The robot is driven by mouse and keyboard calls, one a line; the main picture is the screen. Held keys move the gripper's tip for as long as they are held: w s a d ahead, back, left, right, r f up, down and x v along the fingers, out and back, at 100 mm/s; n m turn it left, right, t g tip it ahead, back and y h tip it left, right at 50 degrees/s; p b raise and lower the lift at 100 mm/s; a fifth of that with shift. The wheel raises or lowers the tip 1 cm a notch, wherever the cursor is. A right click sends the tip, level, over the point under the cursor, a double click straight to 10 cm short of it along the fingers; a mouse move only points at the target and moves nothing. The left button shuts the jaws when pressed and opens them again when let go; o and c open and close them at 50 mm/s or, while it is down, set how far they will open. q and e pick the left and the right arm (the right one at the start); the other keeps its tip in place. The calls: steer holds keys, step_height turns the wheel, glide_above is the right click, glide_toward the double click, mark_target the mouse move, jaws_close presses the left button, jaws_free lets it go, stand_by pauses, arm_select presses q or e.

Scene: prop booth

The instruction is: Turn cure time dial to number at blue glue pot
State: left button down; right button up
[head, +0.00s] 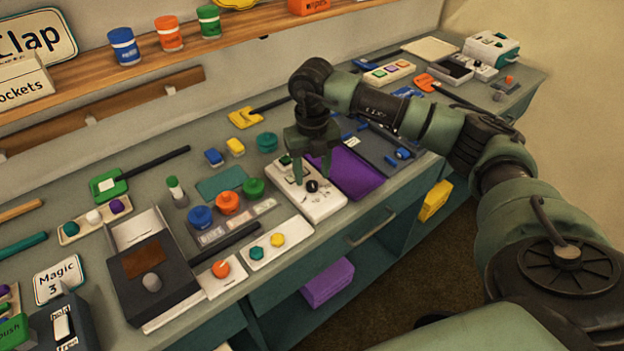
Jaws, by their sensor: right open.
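A white box (322,207) with a black knob (312,186) on its top sits near the bench's front edge; it looks like the cure time dial. The numbers around the knob are too small to read. My right gripper (311,174) points down over this box, its two fingers apart on either side of the knob. I cannot tell whether they touch it. A blue pot (200,217) stands left of the box, beside an orange pot (227,203) and a green pot (253,188); labels lie in front, unreadable here. My left gripper is not in view.
A purple tray (352,176) lies right of the dial box. Blue, orange and green jars (168,34) stand on the shelf (60,88). A dark box (152,283) stands front left. The bench is crowded.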

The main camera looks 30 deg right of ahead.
mark_target(312, 183)
step_height(312, 183, up, 5)
steer(key=shift+r+b, duration=0.1)
steer(key=shift+b, duration=0.25)
stand_by(0.4)
